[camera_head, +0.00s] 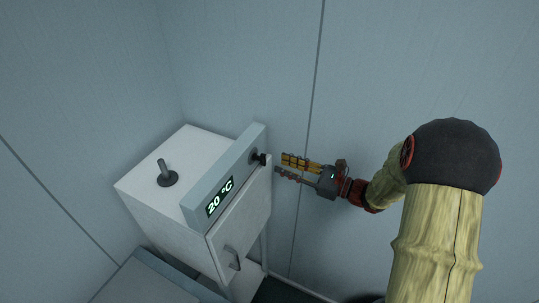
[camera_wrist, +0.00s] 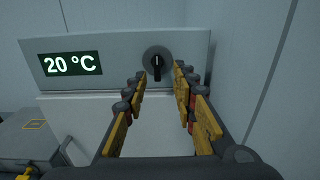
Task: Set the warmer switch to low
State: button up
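The warmer (camera_head: 160,207) is a white box with a grey front panel and a display (camera_wrist: 71,64) reading 20 °C. Its switch (camera_wrist: 157,65) is a black knob on a round grey plate, right of the display. The knob's white mark points up in the wrist view. The switch also shows in the head view (camera_head: 259,159), at the panel's far end. My gripper (camera_head: 279,164) is open, its fingers pointing at the panel just short of the knob. In the wrist view the knob appears between the fingertips (camera_wrist: 158,78), with nothing held.
A lever (camera_head: 166,174) on a round base stands on the warmer's top. The door below the panel has a handle (camera_head: 232,258). A grey box (camera_wrist: 38,137) sits lower left in the wrist view. Walls stand close behind and to the right.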

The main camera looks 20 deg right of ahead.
aim_at(264, 165)
jog(key=x, duration=0.8)
jog(key=shift+s+a, duration=0.1)
jog(key=shift+s, duration=0.05)
jog(key=shift+c, duration=1.2)
jog(key=c, duration=0.4)
grip_shut()
